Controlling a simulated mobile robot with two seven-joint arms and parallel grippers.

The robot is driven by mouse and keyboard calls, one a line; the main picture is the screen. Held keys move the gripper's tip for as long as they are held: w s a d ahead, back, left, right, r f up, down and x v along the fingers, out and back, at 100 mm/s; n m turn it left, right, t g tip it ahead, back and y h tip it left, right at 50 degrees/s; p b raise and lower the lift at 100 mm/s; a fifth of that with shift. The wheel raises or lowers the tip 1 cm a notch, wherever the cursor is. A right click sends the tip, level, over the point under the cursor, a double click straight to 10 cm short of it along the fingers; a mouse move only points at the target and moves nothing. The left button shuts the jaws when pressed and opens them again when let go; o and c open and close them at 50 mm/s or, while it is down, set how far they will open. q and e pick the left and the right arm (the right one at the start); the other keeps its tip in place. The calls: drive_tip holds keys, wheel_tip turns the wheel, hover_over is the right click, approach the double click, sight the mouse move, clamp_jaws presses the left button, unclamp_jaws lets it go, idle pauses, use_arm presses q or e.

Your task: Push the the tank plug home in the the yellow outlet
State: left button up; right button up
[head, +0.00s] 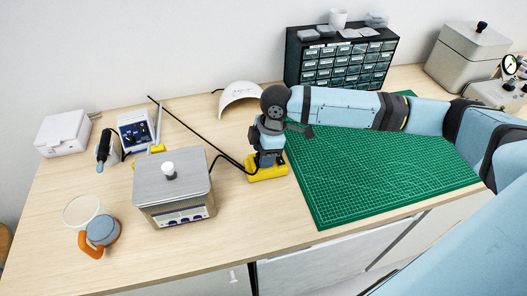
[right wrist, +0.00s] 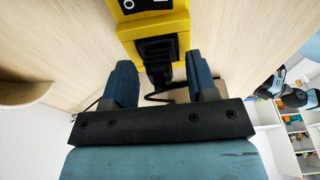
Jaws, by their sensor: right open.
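The yellow outlet (head: 266,174) lies on the bench left of the green mat. It also shows at the top of the right wrist view (right wrist: 150,27). The black tank plug (right wrist: 158,52) is at the outlet's near face in line with it; how deep it sits I cannot tell. My right gripper (head: 268,158) points down over the outlet and hides most of the plug in the head view. In the right wrist view its open fingers (right wrist: 160,78) stand on either side of the plug with gaps. My left gripper is not identifiable in either view.
The steel tank (head: 172,188) stands left of the outlet. A black cable (head: 205,140) runs over the bench. The green mat (head: 380,180) is bare right of my gripper. A drawer cabinet (head: 340,60) stands behind.

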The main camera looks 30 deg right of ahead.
wheel_tip(320, 180, up, 14)
drive_tip(key=d, duration=0.2)
drive_tip(key=shift+s+d+f, duration=0.25)
drive_tip(key=shift+s, duration=0.05)
drive_tip(key=shift+f, duration=0.1)
